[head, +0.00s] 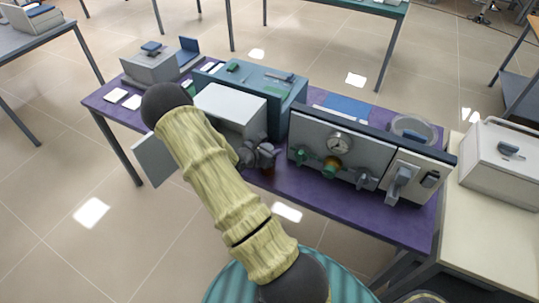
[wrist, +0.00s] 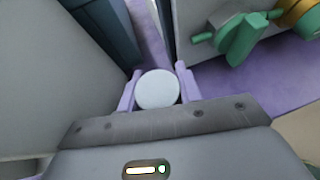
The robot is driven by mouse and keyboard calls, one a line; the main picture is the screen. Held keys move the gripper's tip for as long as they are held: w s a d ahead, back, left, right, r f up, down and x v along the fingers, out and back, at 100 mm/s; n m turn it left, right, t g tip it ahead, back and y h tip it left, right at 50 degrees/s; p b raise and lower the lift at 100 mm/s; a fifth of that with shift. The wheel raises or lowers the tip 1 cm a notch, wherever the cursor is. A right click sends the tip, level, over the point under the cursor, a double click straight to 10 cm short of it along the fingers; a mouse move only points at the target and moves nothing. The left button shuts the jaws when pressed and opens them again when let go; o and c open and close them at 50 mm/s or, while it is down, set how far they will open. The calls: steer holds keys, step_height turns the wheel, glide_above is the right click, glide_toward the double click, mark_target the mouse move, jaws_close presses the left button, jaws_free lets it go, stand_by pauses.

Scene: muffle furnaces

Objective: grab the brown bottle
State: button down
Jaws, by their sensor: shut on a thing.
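The brown bottle (head: 268,171) shows only as a small dark brown patch under my gripper (head: 259,155) in the head view, at the front edge of the purple table. Most of it is hidden by the gripper. In the wrist view its round white top (wrist: 157,89) sits between the two pale purple fingers of my gripper (wrist: 158,80). The fingers are shut on it from both sides. Its body below the top is hidden, so I cannot tell whether it touches the table.
An open furnace (head: 233,104) with its door (head: 154,159) hanging out stands left of the gripper. A control panel with knobs (head: 340,150) stands close on the right. The purple table (head: 330,192) has a bare strip in front of the panel.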

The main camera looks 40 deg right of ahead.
step_height(320, 180, up, 18)
stand_by(0.5)
